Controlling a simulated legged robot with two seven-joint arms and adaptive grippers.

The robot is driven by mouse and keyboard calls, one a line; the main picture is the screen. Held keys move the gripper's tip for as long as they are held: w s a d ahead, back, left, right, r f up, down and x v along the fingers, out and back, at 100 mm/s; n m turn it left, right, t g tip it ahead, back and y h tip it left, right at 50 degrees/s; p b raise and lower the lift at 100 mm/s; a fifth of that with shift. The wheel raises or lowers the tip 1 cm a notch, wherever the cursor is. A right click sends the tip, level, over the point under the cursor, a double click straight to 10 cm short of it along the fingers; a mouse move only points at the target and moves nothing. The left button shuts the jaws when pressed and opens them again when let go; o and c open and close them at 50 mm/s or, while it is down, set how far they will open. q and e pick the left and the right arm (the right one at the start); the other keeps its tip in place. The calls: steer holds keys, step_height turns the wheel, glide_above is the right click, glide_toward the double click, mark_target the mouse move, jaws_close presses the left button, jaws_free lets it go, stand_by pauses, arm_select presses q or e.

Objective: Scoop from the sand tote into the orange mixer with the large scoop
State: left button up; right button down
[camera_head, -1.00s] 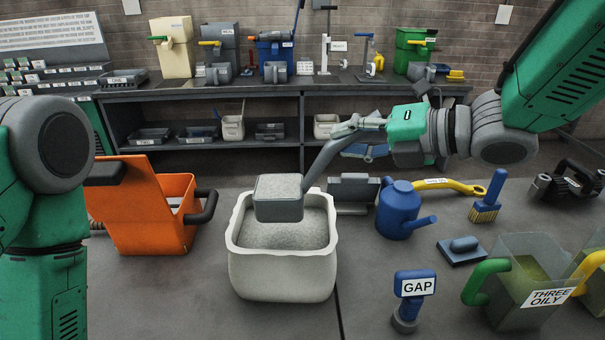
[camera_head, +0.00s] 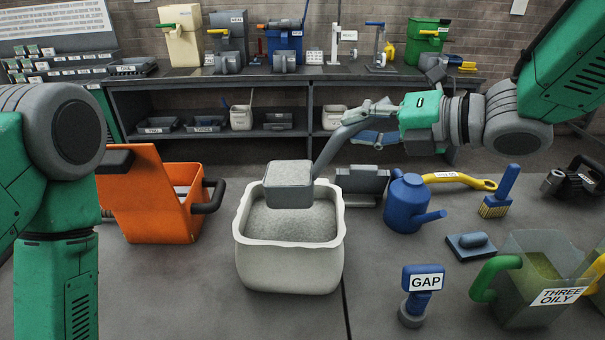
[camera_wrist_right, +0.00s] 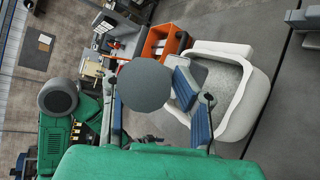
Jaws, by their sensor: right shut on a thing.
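The large grey scoop (camera_head: 290,186) is level over the back part of the white sand tote (camera_head: 287,267), with grey sand heaped flush in its bowl. Sand (camera_head: 295,222) also fills the tote below it. My right gripper (camera_head: 372,118) is shut on the scoop's curved handle, above and right of the tote. In the right wrist view the handle's round end (camera_wrist_right: 143,85) hides much of the bowl. The orange mixer (camera_head: 150,205) stands left of the tote with its lid raised. My left arm shows at the left edge; its gripper is out of view.
A blue watering can (camera_head: 407,203), a brush (camera_head: 500,192), a GAP-labelled tool (camera_head: 421,292) and a clear jug (camera_head: 535,285) stand right of the tote. A shelf bench (camera_head: 285,90) runs along the back. The floor between mixer and tote is clear.

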steer(key=shift+r, duration=0.2)
steer(key=shift+r+p, duration=1.4)
steer(key=shift+r, duration=0.6)
steer(key=shift+d, duration=0.1)
